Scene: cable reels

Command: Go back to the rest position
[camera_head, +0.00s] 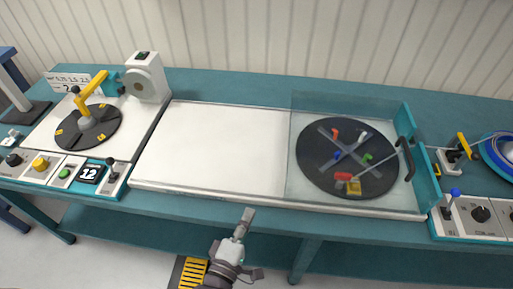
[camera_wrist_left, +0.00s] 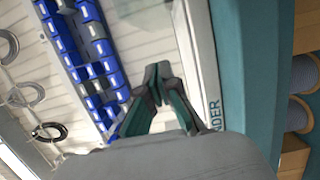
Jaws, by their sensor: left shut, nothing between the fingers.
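My left gripper (camera_head: 248,212) shows at the bottom middle of the head view, in front of the bench's front edge. Its fingers are together with nothing between them. In the left wrist view its fingertips (camera_wrist_left: 157,82) meet, and the grey gripper body fills the bottom of the picture. My right gripper does not show in either view.
The teal bench (camera_head: 225,206) spans the head view. A white panel (camera_head: 215,150) lies bare in its middle. A dark disc (camera_head: 325,175) with coloured pieces sits under a clear cover at right. A reel station (camera_head: 88,128) stands left. Blue bins (camera_wrist_left: 85,55) show in the wrist view.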

